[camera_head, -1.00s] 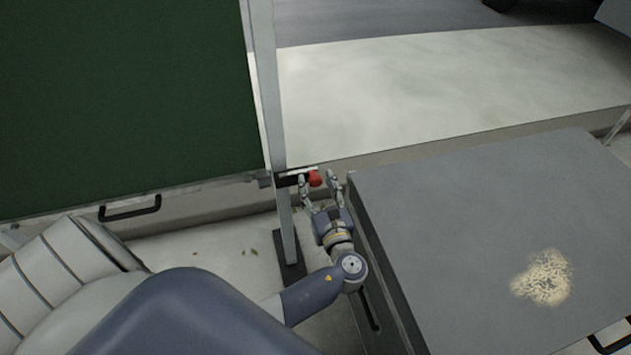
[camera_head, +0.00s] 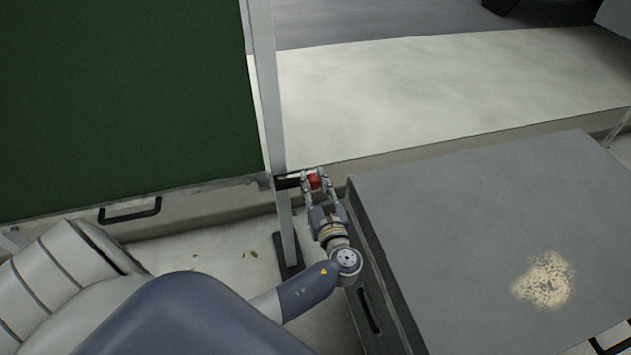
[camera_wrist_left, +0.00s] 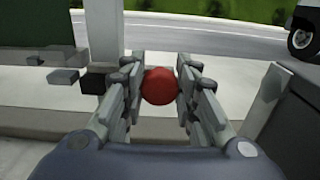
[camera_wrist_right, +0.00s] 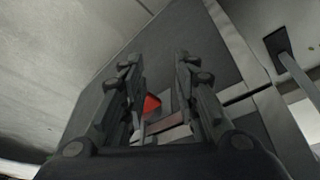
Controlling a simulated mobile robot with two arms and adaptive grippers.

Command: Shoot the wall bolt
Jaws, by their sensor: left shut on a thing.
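The bolt's red knob (camera_head: 314,182) sits at the right end of a short dark bolt bar (camera_head: 288,182) on a grey post (camera_head: 271,100). My left gripper (camera_head: 315,177) is closed around the red knob, one finger on each side. In the left wrist view the round red knob (camera_wrist_left: 160,86) is between the fingertips, with a dark block (camera_wrist_left: 93,82) by the post to its left. In the right wrist view my right gripper (camera_wrist_right: 155,75) has its fingers apart. A small red piece (camera_wrist_right: 151,104) shows behind them; I cannot tell what it is part of.
A grey box (camera_head: 450,230) with a pale worn patch stands close to the right of my left gripper. Pale pavement (camera_head: 440,95) lies behind.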

